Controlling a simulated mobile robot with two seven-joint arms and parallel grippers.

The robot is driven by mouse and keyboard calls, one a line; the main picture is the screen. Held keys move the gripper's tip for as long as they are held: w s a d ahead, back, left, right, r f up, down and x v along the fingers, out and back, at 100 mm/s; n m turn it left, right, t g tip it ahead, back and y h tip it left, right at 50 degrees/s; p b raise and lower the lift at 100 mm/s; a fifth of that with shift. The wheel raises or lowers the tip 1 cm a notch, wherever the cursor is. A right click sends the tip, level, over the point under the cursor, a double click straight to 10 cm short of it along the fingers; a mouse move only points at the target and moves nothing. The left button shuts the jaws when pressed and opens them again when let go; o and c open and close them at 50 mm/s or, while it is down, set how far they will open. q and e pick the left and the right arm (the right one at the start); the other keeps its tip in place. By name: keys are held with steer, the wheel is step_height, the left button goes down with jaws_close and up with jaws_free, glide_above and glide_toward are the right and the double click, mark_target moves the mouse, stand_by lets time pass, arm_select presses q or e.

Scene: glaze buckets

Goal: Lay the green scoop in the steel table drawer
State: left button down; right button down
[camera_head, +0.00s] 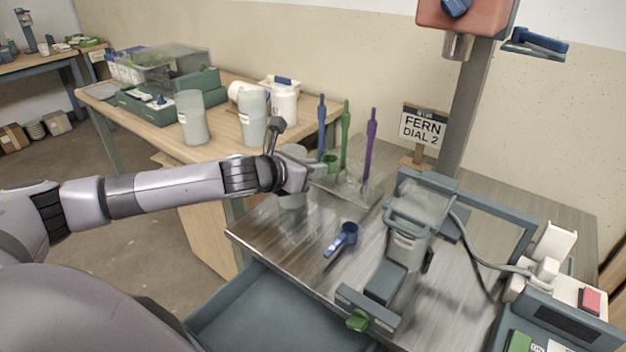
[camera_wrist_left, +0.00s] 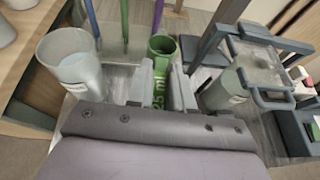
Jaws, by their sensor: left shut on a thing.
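The green scoop (camera_wrist_left: 160,88), marked 25 ml, is held by its handle in my left gripper (camera_wrist_left: 161,92), which is shut on it. Its round cup points away from the wrist. In the head view, a bit of the green scoop (camera_head: 331,161) shows past my left gripper (camera_head: 316,176), above the steel table (camera_head: 300,240) near the tool stand. The table drawer (camera_head: 270,312) is pulled open below the table's front edge, and its visible floor is empty. My right gripper is not in view.
A blue scoop (camera_head: 343,238) lies on the steel table. Blue, green and purple tools stand upright in a clear stand (camera_head: 350,187). A pale bucket (camera_wrist_left: 70,62) is left of the gripper. A lidded container (camera_head: 408,242) sits in a frame to the right.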

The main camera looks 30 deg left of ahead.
arm_select(q)
steer(key=shift+r, duration=0.5)
steer(key=s+d+f+h+p, duration=0.1)
steer(key=s+d+f+p, duration=0.15)
steer(key=s+d, duration=0.65)
steer(key=s+d+r+n+y+p, duration=0.1)
steer(key=s+d+r+y+p, duration=0.1)
steer(key=s, duration=0.4)
steer(key=shift+s+d+r+n+y, duration=0.2)
steer(key=shift+d+r+n+y, duration=0.25)
steer(key=shift+d+r, duration=0.45)
steer(key=shift+f, duration=0.1)
